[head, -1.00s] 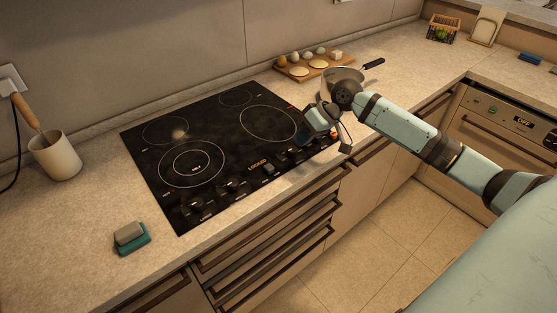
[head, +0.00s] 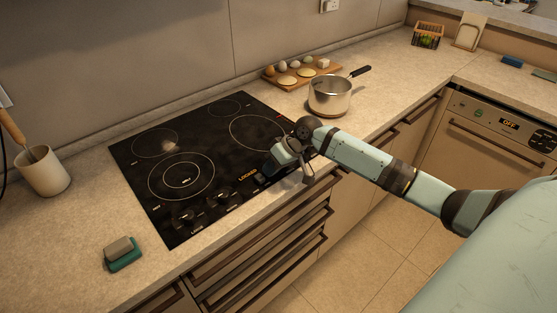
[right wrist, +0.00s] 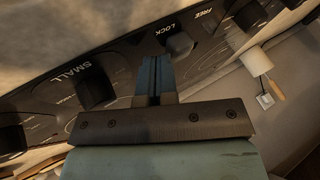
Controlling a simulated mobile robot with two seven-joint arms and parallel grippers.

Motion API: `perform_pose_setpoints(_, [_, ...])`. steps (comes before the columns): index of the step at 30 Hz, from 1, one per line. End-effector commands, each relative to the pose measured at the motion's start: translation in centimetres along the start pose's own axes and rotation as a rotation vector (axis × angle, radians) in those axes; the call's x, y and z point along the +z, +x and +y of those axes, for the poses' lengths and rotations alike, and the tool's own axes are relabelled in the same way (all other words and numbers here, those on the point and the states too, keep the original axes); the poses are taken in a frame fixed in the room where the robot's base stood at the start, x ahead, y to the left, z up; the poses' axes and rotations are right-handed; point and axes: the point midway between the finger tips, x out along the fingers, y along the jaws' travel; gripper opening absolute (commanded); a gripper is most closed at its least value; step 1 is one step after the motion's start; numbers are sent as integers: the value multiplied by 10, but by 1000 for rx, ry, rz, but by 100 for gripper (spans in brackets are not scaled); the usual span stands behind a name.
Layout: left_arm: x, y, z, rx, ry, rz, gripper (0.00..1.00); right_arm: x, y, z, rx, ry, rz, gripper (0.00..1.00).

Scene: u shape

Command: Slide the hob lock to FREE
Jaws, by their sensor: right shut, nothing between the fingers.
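The black hob (head: 150,183) is set in the counter, with an orange display reading LOCKED (head: 247,175) near its front edge. My right gripper (head: 270,171) is low over the hob's front control strip, to the right of the display, and hides part of it. In the right wrist view its blue fingers (right wrist: 155,75) are together and empty. My left gripper is out of view.
Dark knobs (right wrist: 95,90) line the control strip beside the fingers. A steel pot (head: 330,97) stands right of the hob, with a wooden board (head: 302,77) of food behind. A sponge (head: 122,254) lies at front left. A utensil crock (head: 42,172) stands at left.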

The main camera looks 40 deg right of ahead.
Motion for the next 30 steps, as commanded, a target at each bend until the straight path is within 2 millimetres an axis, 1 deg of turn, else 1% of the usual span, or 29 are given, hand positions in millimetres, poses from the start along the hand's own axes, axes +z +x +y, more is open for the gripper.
perform_pose_setpoints(3, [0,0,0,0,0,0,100,0,4,0,-1,0,1,0])
perform_pose_setpoints(13, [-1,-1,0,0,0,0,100,0,4,-1,0,0,0,0])
perform_pose_setpoints(17, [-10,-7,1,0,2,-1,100,-2,5,-10,-1,1,0,0])
perform_pose_setpoints(21, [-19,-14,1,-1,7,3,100,-2,12,-22,-2,2,-1,0])
perform_pose_setpoints(24, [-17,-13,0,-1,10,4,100,0,16,-22,0,1,0,0])
perform_pose_setpoints(30, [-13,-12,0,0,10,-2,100,0,16,-22,-1,0,0,0])
